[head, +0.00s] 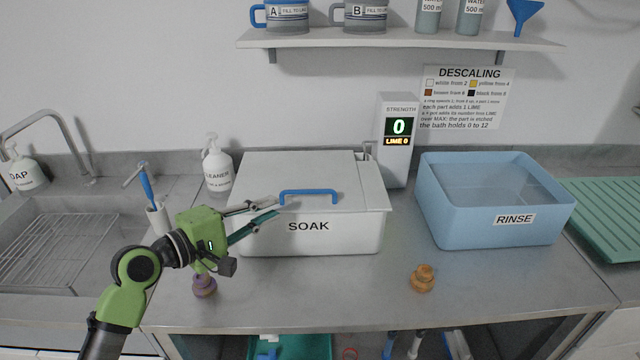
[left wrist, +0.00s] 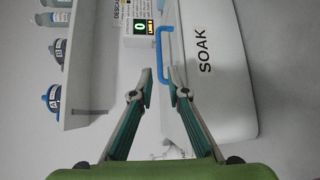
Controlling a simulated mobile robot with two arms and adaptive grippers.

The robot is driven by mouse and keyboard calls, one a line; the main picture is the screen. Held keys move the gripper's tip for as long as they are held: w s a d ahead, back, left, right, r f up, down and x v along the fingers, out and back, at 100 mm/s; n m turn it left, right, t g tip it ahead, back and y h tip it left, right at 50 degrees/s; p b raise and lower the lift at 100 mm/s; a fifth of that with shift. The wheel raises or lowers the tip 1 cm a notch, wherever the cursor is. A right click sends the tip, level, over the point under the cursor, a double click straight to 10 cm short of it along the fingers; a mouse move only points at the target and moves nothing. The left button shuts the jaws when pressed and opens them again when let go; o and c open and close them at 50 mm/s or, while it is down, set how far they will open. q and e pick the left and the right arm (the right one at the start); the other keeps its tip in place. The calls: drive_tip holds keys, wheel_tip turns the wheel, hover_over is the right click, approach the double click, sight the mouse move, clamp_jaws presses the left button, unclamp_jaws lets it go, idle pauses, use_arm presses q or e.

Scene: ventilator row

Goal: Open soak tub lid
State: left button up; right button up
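The white soak tub (head: 310,235) stands on the steel counter with its lid (head: 300,170) lying closed on top. A blue handle (head: 309,192) is on the lid near its front edge. My left gripper (head: 276,206) is open and empty, just left of the handle, with no contact that I can make out. In the left wrist view the blue handle (left wrist: 163,52) is beyond the parted fingertips (left wrist: 160,90), and the tub's SOAK label (left wrist: 204,49) is to the right. My right gripper is not in view.
A blue rinse tub (head: 495,215) stands right of the soak tub. A cleaner bottle (head: 217,165) and the strength display (head: 398,140) stand behind. A purple part (head: 204,287) and an orange part (head: 423,279) are on the counter in front. A shelf (head: 400,40) hangs above.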

sight(306, 193)
use_arm(q)
drive_tip(key=p+x, duration=0.2)
drive_tip(key=x, duration=0.8)
drive_tip(key=shift+s+d+r, duration=0.1)
drive_tip(key=shift+d+r, duration=0.05)
drive_tip(key=shift+d, duration=0.05)
drive_tip(key=shift+w+d, duration=0.5)
drive_tip(key=shift+w+d+f, duration=0.2)
drive_tip(key=shift+w, duration=0.05)
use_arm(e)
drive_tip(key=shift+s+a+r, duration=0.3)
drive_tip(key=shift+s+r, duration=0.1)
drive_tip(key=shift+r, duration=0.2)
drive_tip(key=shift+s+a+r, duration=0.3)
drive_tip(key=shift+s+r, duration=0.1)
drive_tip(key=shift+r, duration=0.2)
use_arm(q)
drive_tip(key=shift+c, duration=0.3)
clamp_jaws()
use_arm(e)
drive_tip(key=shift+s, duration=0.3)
